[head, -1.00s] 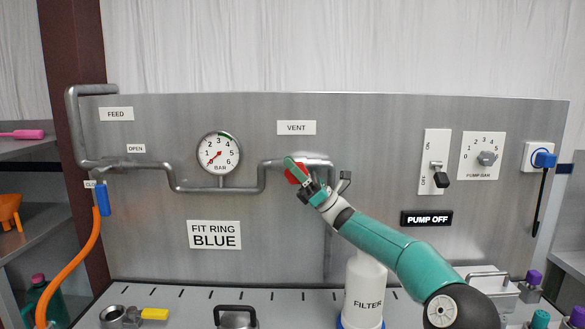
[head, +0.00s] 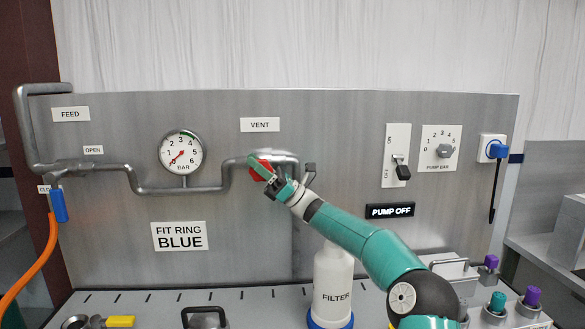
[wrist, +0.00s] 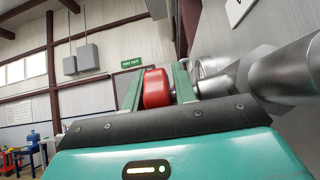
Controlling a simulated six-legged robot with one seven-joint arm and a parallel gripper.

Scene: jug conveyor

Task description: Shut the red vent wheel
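The red vent wheel (head: 260,171) is on the grey pipe below the VENT label (head: 260,125) in the head view. My gripper (head: 262,170) is at the wheel, its green fingers partly covering it. In the wrist view the wheel (wrist: 156,88) is seen edge-on between the two green fingers of my gripper (wrist: 158,85). It fills the gap, and the fingers appear closed on both sides of it. The wheel's turn position cannot be told.
The pipe (head: 205,188) runs left to the gauge (head: 182,153), its needle low. A white FILTER bottle (head: 333,280) stands below my arm. A switch (head: 401,168) and PUMP OFF sign (head: 390,210) are at right. An orange hose (head: 40,262) hangs at left.

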